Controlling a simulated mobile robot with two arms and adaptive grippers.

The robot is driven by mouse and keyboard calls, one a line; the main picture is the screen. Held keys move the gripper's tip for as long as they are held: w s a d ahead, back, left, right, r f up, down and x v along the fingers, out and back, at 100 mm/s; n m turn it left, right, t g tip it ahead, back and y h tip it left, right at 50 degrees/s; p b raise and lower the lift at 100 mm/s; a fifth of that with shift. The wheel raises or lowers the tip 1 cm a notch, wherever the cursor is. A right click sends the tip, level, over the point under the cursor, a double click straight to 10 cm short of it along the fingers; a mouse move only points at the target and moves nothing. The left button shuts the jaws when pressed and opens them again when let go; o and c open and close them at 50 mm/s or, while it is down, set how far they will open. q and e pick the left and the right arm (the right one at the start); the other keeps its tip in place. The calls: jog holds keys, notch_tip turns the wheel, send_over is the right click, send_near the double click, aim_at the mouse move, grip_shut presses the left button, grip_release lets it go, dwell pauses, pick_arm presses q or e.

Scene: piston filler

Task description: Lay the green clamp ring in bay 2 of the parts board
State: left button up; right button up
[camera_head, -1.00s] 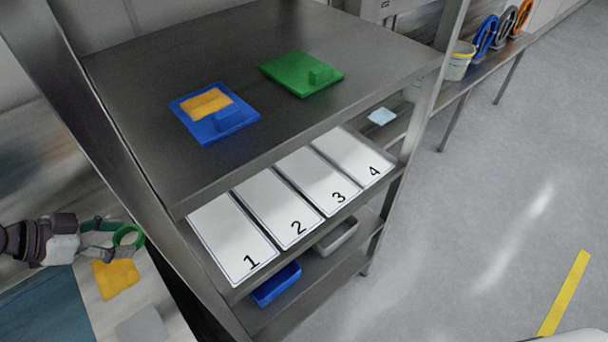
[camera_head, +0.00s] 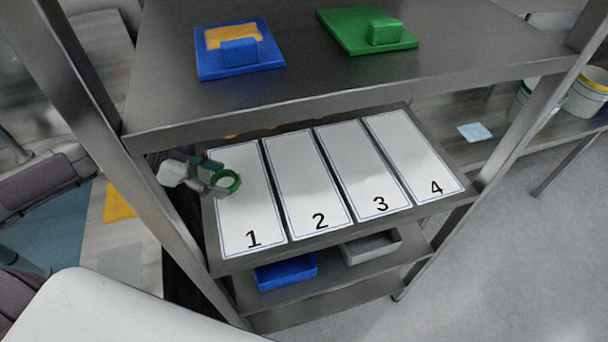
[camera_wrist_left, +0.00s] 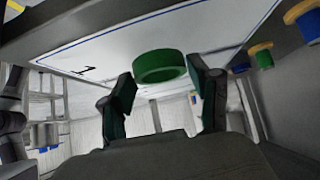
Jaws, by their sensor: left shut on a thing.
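The green clamp ring (camera_head: 227,182) is held at the fingertips of my left gripper (camera_head: 215,178), over the left part of bay 1. In the left wrist view the ring (camera_wrist_left: 160,72) sits between the two dark fingertips (camera_wrist_left: 163,86), with white bay 1 behind it. The parts board shows as white numbered panels on the middle shelf. Bay 2 (camera_head: 303,178) is bare and lies just right of bay 1 (camera_head: 246,205). Whether the ring touches the board is hard to tell. My right gripper is not in view.
The upper shelf (camera_head: 330,85) overhangs the back of the board and carries a blue plate (camera_head: 265,55) and a green plate (camera_head: 350,38). A steel post (camera_head: 165,210) stands left of the board. Bays 3 (camera_head: 360,165) and 4 (camera_head: 415,155) are clear. Blue (camera_head: 286,272) and grey (camera_head: 372,247) bins sit below.

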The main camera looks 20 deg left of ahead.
pick_arm(q)
jog(key=shift+w+d+r, duration=0.15)
jog(key=shift+w+d, duration=0.4)
jog(key=shift+d, duration=0.25)
jog(key=w+d, duration=0.2)
jog(key=d, duration=0.2)
jog(key=w+d+p, duration=0.1)
jog(key=w+d, duration=0.2)
jog(key=d, duration=0.1)
jog(key=w+d+p, duration=0.1)
jog(key=w+d, duration=0.2)
jog(key=d, duration=0.1)
jog(key=shift+w+d, duration=0.15)
jog(key=shift+d, duration=0.15)
notch_tip(320, 180, down, 4)
jog(key=shift+r+p, duration=0.15)
jog(key=shift+p, duration=0.3)
jog(key=o, duration=1.3)
jog(key=shift+b+v, duration=0.5)
jog(key=shift+v, duration=5.55)
